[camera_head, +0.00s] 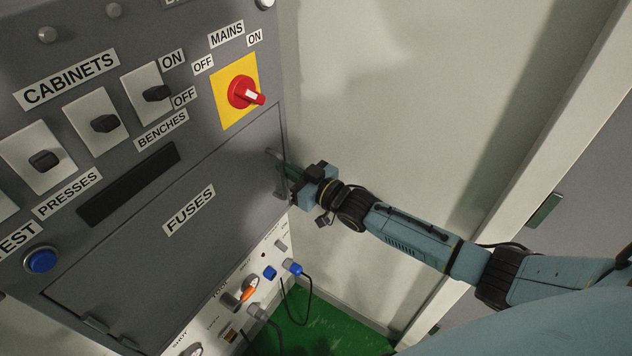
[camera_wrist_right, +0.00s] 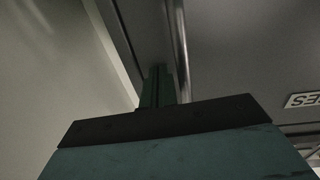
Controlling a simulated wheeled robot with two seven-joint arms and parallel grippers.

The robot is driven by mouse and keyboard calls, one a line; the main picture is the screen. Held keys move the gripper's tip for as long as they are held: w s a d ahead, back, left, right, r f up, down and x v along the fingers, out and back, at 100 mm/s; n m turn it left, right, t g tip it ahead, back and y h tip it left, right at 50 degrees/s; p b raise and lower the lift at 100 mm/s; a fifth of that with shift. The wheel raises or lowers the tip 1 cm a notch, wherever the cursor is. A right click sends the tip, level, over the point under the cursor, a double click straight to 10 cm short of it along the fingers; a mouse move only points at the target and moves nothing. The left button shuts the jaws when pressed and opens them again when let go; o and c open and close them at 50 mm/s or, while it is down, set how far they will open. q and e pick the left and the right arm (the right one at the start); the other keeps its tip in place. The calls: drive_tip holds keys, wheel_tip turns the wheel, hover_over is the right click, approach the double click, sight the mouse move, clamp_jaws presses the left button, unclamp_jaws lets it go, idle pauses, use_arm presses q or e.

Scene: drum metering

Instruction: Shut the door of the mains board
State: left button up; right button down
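The mains board is a grey cabinet (camera_head: 200,60) on the left of the head view, with a red MAINS switch (camera_head: 243,93) on a yellow plate. Its grey door, marked FUSES (camera_head: 150,260), looks about flush with the front; I cannot tell whether it is fully closed. A metal bar handle (camera_head: 274,160) is at the door's right edge and also shows in the right wrist view (camera_wrist_right: 179,45). My right gripper (camera_head: 288,171) is at this handle. Its green fingers (camera_wrist_right: 158,88) look close together, beside the bar; contact is unclear. My left gripper is out of view.
Black rocker switches (camera_head: 105,123) and a blue button (camera_head: 41,261) surround the door. Below it is a white socket panel (camera_head: 225,315) with plugs and hanging cables (camera_head: 308,304). A pale wall (camera_head: 370,90) stands right of the board, with green floor (camera_head: 320,325) below.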

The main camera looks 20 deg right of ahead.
drive_tip(key=d+v, duration=0.1)
drive_tip(key=v, duration=1.3)
drive_tip(key=shift+w+p, duration=0.35)
drive_tip(key=shift+w, duration=0.05)
drive_tip(key=shift+d+f, duration=0.1)
drive_tip(key=shift+f, duration=0.05)
